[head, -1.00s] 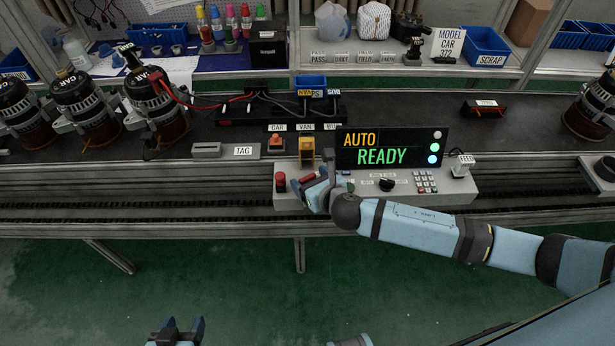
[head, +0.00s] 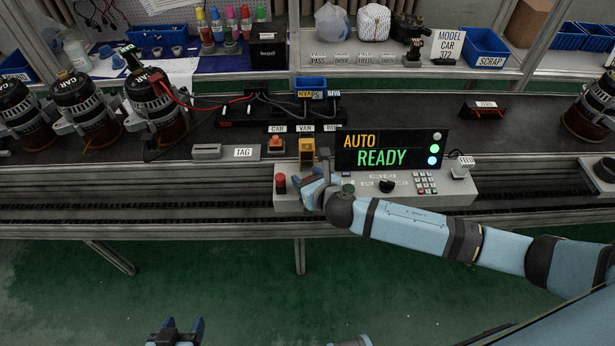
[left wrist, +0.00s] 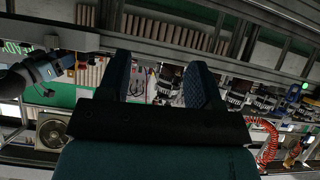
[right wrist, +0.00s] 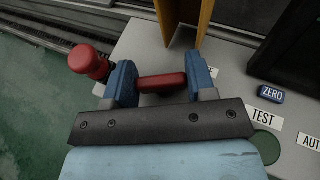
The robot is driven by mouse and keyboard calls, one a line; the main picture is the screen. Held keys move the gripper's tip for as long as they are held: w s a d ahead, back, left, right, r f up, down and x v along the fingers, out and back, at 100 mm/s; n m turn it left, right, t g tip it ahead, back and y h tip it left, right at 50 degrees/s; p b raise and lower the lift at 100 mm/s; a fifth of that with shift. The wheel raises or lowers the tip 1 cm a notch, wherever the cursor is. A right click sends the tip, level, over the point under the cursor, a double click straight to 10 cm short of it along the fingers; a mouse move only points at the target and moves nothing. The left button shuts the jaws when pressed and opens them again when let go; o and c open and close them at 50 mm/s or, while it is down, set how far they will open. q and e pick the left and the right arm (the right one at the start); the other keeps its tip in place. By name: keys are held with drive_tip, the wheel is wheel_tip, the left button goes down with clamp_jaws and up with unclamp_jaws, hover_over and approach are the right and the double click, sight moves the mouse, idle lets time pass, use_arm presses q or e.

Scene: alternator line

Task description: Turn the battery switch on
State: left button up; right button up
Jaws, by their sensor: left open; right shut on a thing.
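A red bar-shaped handle (right wrist: 162,82), apparently the battery switch, sits on the left part of the grey control box in the right wrist view. No label for it can be read. My right gripper (right wrist: 164,84) is shut on it, a blue finger at each end of the bar. In the head view my right gripper (head: 311,185) is at the box's left part and hides the handle. My left gripper (head: 178,328) is low at the bottom of the head view, over the green floor. In the left wrist view it (left wrist: 160,82) is open and empty.
A red mushroom button (right wrist: 88,62) stands close beside my right gripper's left finger. A yellow holder (head: 307,148) rises just behind it. The display (head: 391,150) reads AUTO READY. A ZERO button (right wrist: 271,93) is to the right. The floor around my left gripper is clear.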

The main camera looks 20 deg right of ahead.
drive_tip(key=m+h+p, duration=0.3)
drive_tip(key=shift+r+h, duration=0.15)
drive_tip(key=shift+h, duration=0.15)
drive_tip(key=shift+m+h+p, duration=0.75)
drive_tip(key=shift+m+h, duration=0.15)
drive_tip(key=shift+h, duration=0.1)
drive_tip(key=shift+m+h+p, duration=0.35)
drive_tip(key=shift+m+h, duration=0.15)
drive_tip(key=shift+h, duration=0.1)
drive_tip(key=shift+g, duration=0.3)
drive_tip(key=o, duration=0.9)
drive_tip(key=shift+o, duration=0.2)
